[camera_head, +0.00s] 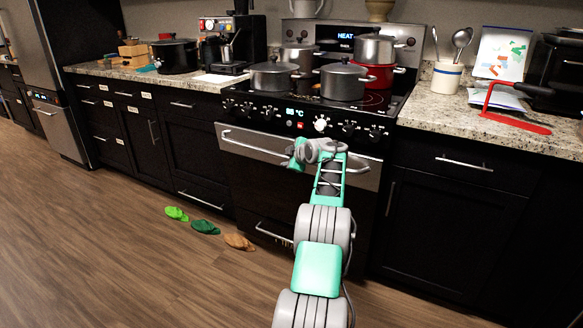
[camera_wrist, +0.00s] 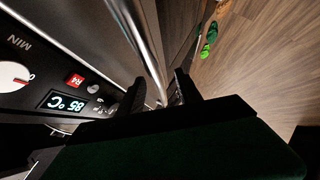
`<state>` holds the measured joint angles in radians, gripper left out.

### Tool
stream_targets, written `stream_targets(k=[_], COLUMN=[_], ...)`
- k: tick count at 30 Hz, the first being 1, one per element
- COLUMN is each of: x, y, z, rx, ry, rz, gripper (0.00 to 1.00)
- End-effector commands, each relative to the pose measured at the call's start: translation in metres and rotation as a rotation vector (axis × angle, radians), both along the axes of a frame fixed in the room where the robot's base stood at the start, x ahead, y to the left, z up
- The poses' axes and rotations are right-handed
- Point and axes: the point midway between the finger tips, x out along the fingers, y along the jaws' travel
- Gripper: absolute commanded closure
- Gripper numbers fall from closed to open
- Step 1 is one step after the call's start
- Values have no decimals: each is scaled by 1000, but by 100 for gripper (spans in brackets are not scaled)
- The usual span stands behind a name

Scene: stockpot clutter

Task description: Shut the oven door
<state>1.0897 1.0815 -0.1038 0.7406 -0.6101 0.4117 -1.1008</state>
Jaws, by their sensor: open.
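The oven (camera_head: 375,130) is black with a steel band and stands in the counter row in the head view. Its door (camera_head: 258,185) looks upright and close to the front; I cannot tell whether a small gap is left at its top. The steel bar handle (camera_head: 250,148) runs across the top of the door. My gripper (camera_head: 300,153) is at the handle, hiding part of it. In the wrist view my gripper (camera_wrist: 158,90) is open, and the handle bar (camera_wrist: 150,45) runs down toward the space between its fingers. I cannot tell whether they touch.
Several pots, including a steel pot (camera_head: 343,82), stand on the cooktop. Control knobs (camera_head: 321,124) line the panel above the door. Green and brown crumpled items (camera_head: 205,227) lie on the floor at left. The floor (camera_head: 110,250) is otherwise clear.

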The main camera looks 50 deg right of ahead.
Motion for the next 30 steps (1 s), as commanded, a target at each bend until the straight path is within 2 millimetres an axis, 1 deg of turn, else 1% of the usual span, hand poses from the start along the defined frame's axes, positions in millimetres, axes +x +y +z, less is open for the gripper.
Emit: stream_targets(k=[1, 3, 6, 9, 17, 19, 20, 22, 23, 25, 26, 27, 28, 29, 30], x=[-6, -15, -23, -28, -29, -27, -24, -9, 0, 23, 32, 40, 42, 40, 33], y=[3, 6, 11, 13, 14, 17, 21, 47, 64, 124, 157, 205, 243, 281, 331], z=[8, 14, 20, 22, 22, 23, 24, 29, 32, 39, 40, 41, 41, 40, 37], rx=[-5, -4, -4, -3, -3, 1, 8, 47, 75, 164, 212, 280, 330, 380, 441], ry=[-3, -3, -3, -3, -1, -1, 0, 9, 18, 46, 64, 95, 120, 149, 190], rz=[-1, -2, 0, 1, 1, 2, 4, 8, 9, 10, 6, -3, -11, -24, -44], gripper=[59, 59, 59, 59, 59, 64, 67, 73, 75, 81, 83, 86, 89, 91, 95])
